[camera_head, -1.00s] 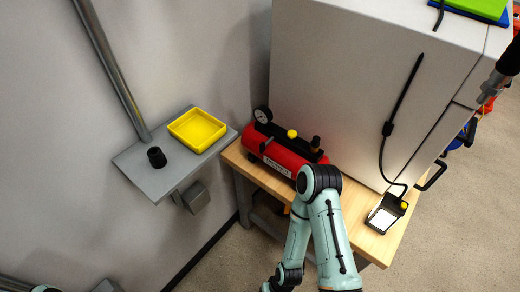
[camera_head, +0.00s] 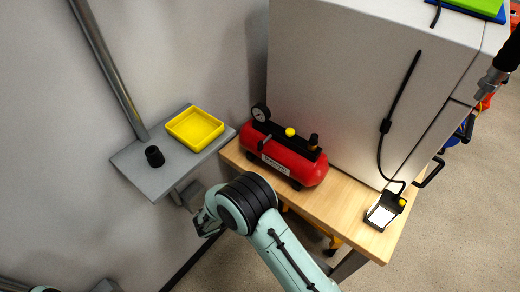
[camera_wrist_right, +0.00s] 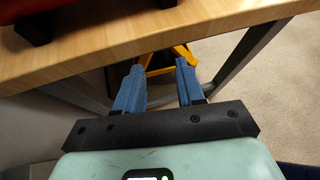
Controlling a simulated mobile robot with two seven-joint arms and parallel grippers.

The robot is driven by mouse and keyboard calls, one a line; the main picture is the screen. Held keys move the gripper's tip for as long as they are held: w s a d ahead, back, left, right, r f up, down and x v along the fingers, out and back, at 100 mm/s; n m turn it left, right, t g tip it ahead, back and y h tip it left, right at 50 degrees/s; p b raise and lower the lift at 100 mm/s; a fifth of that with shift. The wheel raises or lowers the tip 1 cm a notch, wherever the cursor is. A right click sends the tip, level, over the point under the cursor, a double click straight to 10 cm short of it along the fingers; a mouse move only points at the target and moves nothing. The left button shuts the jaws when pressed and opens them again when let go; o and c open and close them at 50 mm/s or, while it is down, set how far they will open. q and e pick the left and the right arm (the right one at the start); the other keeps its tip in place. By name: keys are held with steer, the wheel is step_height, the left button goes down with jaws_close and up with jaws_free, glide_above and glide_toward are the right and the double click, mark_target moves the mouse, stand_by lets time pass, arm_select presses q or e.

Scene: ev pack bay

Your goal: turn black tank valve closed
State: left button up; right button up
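A red tank (camera_head: 285,158) lies on the wooden bench (camera_head: 350,210) in the head view. On it are a round gauge (camera_head: 260,113), a yellow knob (camera_head: 290,132), a dark fitting with a brownish top (camera_head: 313,141) and a small black lever (camera_head: 264,142). I cannot tell surely which black part is the valve. My right gripper (camera_wrist_right: 160,76) is open and empty in the right wrist view, at the bench's front edge and apart from the tank. My left gripper is not in view.
A grey wall shelf (camera_head: 150,178) left of the bench holds a yellow tray (camera_head: 195,129) and a black knob-like part (camera_head: 155,156). A large white cabinet (camera_head: 350,80) stands behind the tank. A small black device (camera_head: 384,212) sits at the bench's right. A yellow frame (camera_wrist_right: 165,62) is below.

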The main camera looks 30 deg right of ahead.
mark_target(258, 144)
steer(key=w+a+r+n+t+h, duration=0.1)
steer(key=w+a+r+t+h, duration=0.2)
steer(key=r, duration=0.5)
steer(key=w+a+r+n+t+h, duration=0.1)
steer(key=w+a+r+t, duration=0.1)
steer(key=w+r, duration=0.4)
steer(key=shift+t, duration=0.3)
steer(key=x, duration=0.4)
steer(key=s+r+p+x, duration=0.1)
steer(key=x, duration=0.3)
steer(key=r+x, duration=0.1)
steer(key=x, duration=0.4)
steer(key=shift+s+d, duration=0.25)
steer(key=shift+d, duration=0.2)
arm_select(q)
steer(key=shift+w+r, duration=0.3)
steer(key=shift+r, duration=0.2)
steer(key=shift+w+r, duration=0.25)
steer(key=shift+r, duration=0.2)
arm_select(e)
steer(key=shift+f, duration=0.1)
jaws_close()
